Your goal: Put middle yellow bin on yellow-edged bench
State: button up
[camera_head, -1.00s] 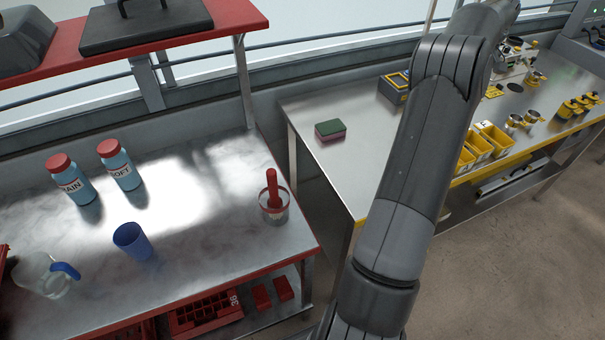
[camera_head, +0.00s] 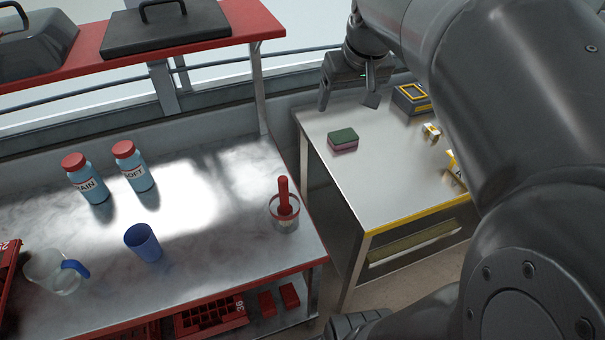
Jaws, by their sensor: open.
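The yellow-edged bench (camera_head: 385,185) stands right of centre, with a bare metal top and a yellow front edge. My gripper (camera_head: 348,102) hangs above the back left part of this bench, pointing down. Its two fingers are apart with nothing between them. My arm covers the right part of the bench. A small yellow piece (camera_head: 453,164) shows at the arm's edge; I cannot tell if it is part of a yellow bin. The middle yellow bin cannot be made out.
A green and pink sponge (camera_head: 343,140) lies on the bench, with a grey and yellow box (camera_head: 410,98) behind it. The red-edged bench (camera_head: 200,225) at left holds two blue bottles, a blue cup (camera_head: 143,242), a jug and a red-handled pot (camera_head: 284,210).

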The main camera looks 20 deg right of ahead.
jog(key=s+a+f, duration=0.3)
jog(key=s+a, duration=0.3)
jog(key=s+a+f+t, duration=0.1)
jog(key=s+a+f, duration=0.3)
jog(key=s+a, duration=0.2)
jog(key=shift+s+a+n, duration=0.3)
jog(key=shift+s+n, duration=0.1)
jog(key=shift+s, duration=0.1)
